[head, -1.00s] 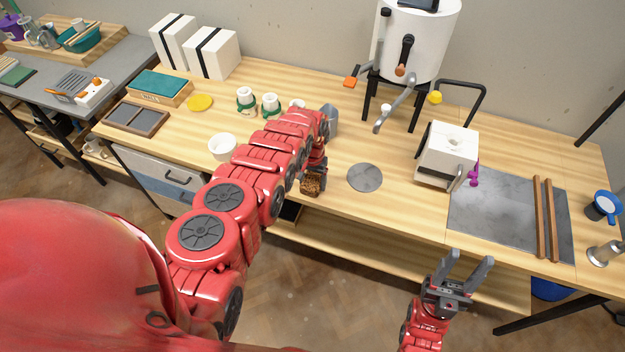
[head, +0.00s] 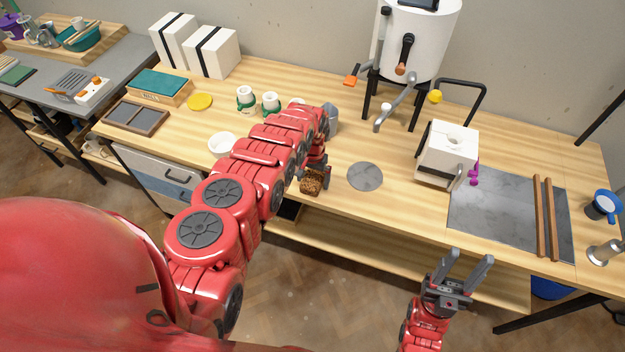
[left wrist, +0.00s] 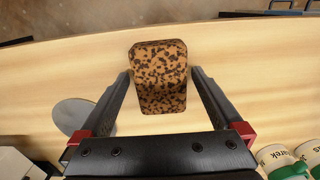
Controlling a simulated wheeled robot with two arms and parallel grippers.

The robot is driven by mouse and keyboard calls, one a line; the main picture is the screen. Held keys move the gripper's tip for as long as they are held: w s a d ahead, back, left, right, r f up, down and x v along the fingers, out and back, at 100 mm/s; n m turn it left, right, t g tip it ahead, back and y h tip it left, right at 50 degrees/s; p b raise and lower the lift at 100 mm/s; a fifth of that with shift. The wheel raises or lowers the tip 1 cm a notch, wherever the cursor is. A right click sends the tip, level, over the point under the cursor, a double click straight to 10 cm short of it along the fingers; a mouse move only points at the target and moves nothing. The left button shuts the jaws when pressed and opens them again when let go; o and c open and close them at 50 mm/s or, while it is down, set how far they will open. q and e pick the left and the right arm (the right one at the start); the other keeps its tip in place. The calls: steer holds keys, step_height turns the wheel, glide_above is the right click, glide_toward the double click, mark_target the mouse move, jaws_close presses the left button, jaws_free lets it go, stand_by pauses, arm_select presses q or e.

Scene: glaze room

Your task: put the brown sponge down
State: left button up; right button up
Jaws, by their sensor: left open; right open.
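The brown sponge (head: 311,184), speckled with dark spots, rests on the wooden table near its front edge. In the left wrist view the sponge (left wrist: 158,77) lies between the fingers of my left gripper (left wrist: 158,85), with a gap on each side. My left gripper (head: 315,172) is open around the sponge in the head view, partly hidden by my arm. My right gripper (head: 467,270) is open and empty, in front of the table's front edge.
A grey disc (head: 365,176) lies right of the sponge. A white bowl (head: 222,143) and green-banded jars (head: 270,103) stand to the left and behind. A white box-shaped device (head: 447,152) and a grey slab (head: 500,222) are at the right.

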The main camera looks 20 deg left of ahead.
mark_target(313, 179)
arm_select(q)
steer(key=shift+r, duration=0.9)
step_height(313, 179, up, 8)
steer(key=b, duration=0.2)
steer(key=shift+b, duration=0.35)
steer(key=shift+r, duration=0.8)
